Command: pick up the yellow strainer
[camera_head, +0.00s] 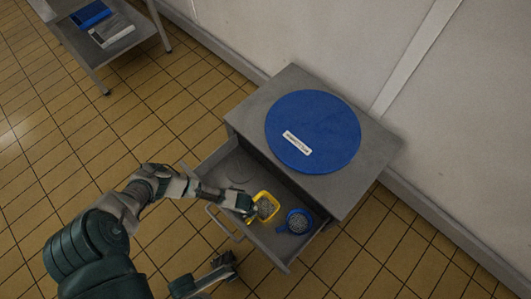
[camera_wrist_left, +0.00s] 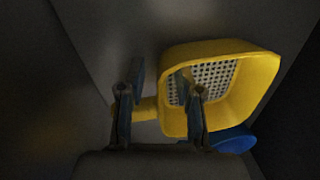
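The yellow strainer (camera_head: 266,205) lies in the open drawer (camera_head: 223,205) of the grey cabinet. My left gripper (camera_head: 249,208) reaches into the drawer right at the strainer's left side. In the left wrist view, the strainer (camera_wrist_left: 255,85) shows its square yellow rim and perforated metal mesh. The two fingers of my left gripper (camera_wrist_left: 158,105) are apart, with the short yellow handle between them; I see no clear grip on it. The right finger overlaps the strainer's rim in the picture. My right gripper (camera_head: 224,262) is low in front of the drawer, too small to read.
A blue round strainer (camera_head: 296,222) lies in the drawer, right of the yellow one. A large blue disc with a white label (camera_head: 313,131) lies on the cabinet top (camera_head: 376,158). A shelf trolley (camera_head: 119,42) stands at the upper left. Tiled floor is free at left.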

